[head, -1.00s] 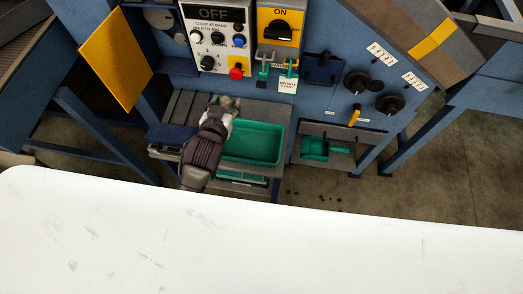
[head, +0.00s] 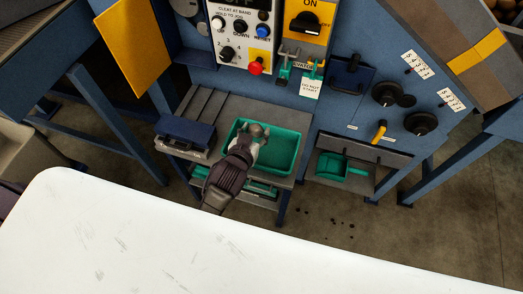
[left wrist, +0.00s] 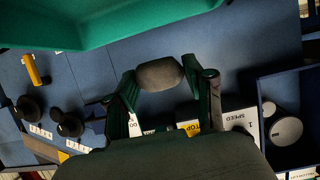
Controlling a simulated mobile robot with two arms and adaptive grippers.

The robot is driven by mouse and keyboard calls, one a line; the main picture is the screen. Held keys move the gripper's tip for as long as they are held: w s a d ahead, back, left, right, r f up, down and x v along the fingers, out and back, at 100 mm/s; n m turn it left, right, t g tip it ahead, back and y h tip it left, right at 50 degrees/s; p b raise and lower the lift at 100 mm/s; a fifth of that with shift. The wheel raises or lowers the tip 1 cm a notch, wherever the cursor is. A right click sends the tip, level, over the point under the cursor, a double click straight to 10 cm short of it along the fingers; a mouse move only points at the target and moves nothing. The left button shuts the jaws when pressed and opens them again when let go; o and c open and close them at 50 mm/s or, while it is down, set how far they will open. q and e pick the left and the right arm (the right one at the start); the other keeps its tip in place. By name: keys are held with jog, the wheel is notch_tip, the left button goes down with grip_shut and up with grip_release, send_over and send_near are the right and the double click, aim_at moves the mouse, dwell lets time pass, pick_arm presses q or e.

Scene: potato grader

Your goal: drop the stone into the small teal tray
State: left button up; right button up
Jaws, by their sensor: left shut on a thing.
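The stone (left wrist: 160,74) is a grey-brown, rounded lump. My left gripper (left wrist: 162,80) is shut on it, with one finger at each end. In the head view the left gripper (head: 257,131) and the stone (head: 259,129) show over the left part of the small teal tray (head: 284,153). The gripper and wrist hide part of that tray. Its bare floor shows to the right of them. The tray also shows large along the top of the left wrist view (left wrist: 120,25). My right gripper is not in view.
The tray stands on a grey shelf before the blue control panel. A dark blue box (head: 186,134) is left of it. A teal scoop (head: 343,168) lies on a lower shelf to the right. A red button (head: 256,68) and knobs are above. Dark bits lie on the floor.

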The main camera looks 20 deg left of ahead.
pick_arm(q)
jog(key=shift+f, duration=0.35)
jog(key=shift+r, duration=0.1)
jog(key=o, duration=1.3)
jog(key=v, duration=1.2)
